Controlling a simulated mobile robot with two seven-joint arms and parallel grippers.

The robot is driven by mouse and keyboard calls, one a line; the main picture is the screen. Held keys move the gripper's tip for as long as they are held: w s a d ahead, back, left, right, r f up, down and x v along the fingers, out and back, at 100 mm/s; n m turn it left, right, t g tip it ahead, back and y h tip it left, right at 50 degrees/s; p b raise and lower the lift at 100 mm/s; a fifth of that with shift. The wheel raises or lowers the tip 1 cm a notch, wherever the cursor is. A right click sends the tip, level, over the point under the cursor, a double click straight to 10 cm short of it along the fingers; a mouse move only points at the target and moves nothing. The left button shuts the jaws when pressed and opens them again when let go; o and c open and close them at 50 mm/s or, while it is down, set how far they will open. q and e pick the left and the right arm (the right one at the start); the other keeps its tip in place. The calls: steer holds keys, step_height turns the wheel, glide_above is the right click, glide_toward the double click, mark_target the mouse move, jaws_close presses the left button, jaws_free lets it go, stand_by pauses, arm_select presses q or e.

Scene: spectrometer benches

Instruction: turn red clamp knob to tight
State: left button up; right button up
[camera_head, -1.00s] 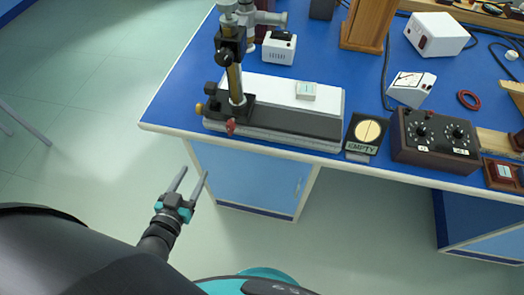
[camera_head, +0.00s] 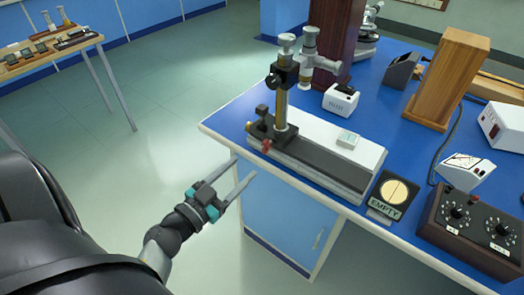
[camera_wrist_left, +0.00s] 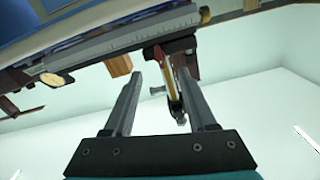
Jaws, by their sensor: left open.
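The red clamp knob (camera_head: 266,146) sits low on the front of the black clamp foot of a brass-posted microscope stand (camera_head: 281,108). The stand rises at the left end of a long grey and white rail base (camera_head: 320,160) on the blue bench. My left gripper (camera_head: 245,168) is open and empty. Its fingers point up toward the bench's front edge, below and left of the knob in the head view, apart from it.
An EMPTY sign (camera_head: 388,195) and a dark dial box (camera_head: 468,230) stand right of the rail base. A white box (camera_head: 341,98) and a wooden block (camera_head: 447,78) stand behind. The bench front edge (camera_head: 300,200) lies close to my left fingers.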

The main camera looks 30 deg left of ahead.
mark_target(263, 149)
arm_select(q)
steer(key=w, duration=0.8)
steer(key=shift+d+b, duration=0.35)
steer(key=shift+b, duration=0.05)
steer(key=shift+w, duration=0.45)
arm_select(e)
steer(key=shift+w+d+f, duration=0.2)
steer(key=shift+w+d, duration=0.15)
steer(key=shift+d, duration=0.15)
steer(key=shift+w+d+f, duration=0.2)
steer(key=shift+w+d, duration=0.15)
steer(key=shift+d, duration=0.15)
arm_select(q)
jaws_close()
arm_select(e)
steer(key=shift+s+a, duration=0.2)
